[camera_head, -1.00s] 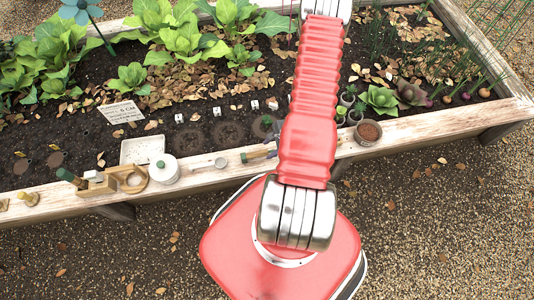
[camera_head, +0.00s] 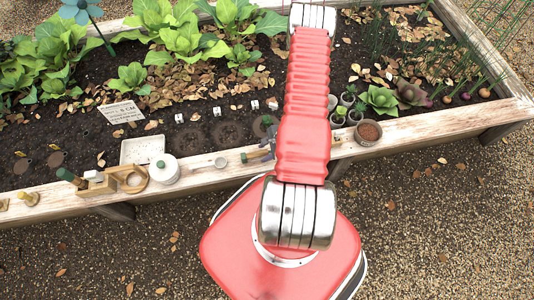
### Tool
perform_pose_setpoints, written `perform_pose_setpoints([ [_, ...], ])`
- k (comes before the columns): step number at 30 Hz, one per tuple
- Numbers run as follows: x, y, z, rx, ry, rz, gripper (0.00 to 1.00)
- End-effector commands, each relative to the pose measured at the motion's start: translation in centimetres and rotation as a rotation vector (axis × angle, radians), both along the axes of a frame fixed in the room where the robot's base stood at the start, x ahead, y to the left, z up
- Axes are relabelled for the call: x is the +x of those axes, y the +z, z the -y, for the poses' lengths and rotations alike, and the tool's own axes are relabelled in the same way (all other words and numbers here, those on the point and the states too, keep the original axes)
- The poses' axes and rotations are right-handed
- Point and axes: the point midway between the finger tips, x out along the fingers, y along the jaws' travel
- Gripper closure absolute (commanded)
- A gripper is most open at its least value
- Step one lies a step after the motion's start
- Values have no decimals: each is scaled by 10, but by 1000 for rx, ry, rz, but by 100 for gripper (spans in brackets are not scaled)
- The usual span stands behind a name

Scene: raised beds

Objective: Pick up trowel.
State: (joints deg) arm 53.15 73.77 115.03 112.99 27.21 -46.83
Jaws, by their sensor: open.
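What looks like the trowel lies on the wooden front rim of the bed; its small green-ended handle (camera_head: 250,156) shows just left of my red arm. The rest of it is hidden behind my arm and gripper, so I cannot tell its shape fully. My gripper (camera_head: 268,146) shows only as dark grey finger parts at the left edge of the arm, close by the handle. It is open, with nothing seen in it. Whether it touches the handle cannot be told.
A white tray (camera_head: 142,150) and a sign (camera_head: 121,112) are in the bed.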

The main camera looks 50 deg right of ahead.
Motion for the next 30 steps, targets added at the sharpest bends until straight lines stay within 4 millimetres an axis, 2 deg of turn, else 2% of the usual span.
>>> perform_pose_setpoints([
  [11, 0, 0, 0, 0, 0, 0, 57],
  [30, 0, 0, 0, 0, 0, 0, 100],
])
